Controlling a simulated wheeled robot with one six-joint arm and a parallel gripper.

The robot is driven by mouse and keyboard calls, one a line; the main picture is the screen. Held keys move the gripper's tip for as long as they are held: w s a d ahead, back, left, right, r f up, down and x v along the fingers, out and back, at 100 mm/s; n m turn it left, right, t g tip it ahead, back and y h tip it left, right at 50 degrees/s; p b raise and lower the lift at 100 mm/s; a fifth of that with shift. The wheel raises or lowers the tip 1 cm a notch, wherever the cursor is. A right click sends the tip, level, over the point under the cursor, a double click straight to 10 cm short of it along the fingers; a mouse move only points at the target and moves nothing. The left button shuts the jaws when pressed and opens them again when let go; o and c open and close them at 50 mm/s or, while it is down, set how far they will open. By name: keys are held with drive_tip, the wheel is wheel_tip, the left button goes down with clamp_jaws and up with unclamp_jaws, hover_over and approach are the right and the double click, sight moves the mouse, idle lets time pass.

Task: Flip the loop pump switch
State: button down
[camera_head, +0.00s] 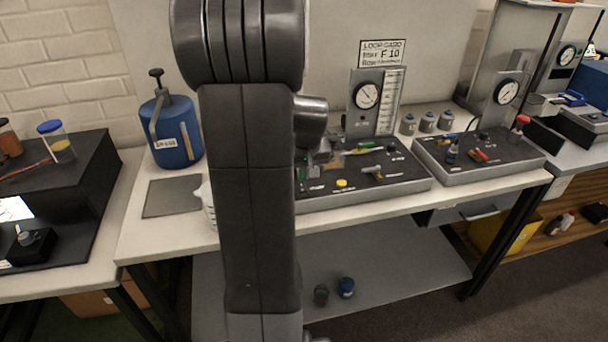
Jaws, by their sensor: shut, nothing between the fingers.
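A dark control panel (408,176) with a grey edge stands on the white bench, right of my arm. It bears a yellow button (341,183), a small metal lever (372,171) and a green-handled part (369,146). The labels are too small to read, so I cannot tell which control is the loop pump switch. A dial gauge (367,95) stands upright behind the panel, below a "LOOP CARD" sign (382,53).
A second panel (478,154) with a red-topped lever and a gauge stands to the right. Several small grey canisters (427,122) stand behind. A blue tank (172,133) and a grey mat (172,196) are on the left. A lower shelf (400,270) holds two small items.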

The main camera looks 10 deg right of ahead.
drive_tip(key=s+b+v, duration=0.1)
drive_tip(key=s+v, duration=0.1)
drive_tip(key=v, duration=0.9)
drive_tip(key=shift+f, duration=0.3)
drive_tip(key=shift+f, duration=0.1)
drive_tip(key=x, duration=0.3)
drive_tip(key=w+x, duration=0.1)
drive_tip(key=x, duration=0.2)
drive_tip(key=w+x, duration=0.1)
drive_tip(key=x, duration=0.2)
drive_tip(key=shift+w+p, duration=0.1)
drive_tip(key=shift+p, duration=0.3)
drive_tip(key=shift+r+g+b, duration=0.4)
drive_tip(key=shift+r+b, duration=0.15)
drive_tip(key=shift+b, duration=0.15)
drive_tip(key=shift+v, duration=2.4)
drive_tip(key=shift+w, duration=0.15)
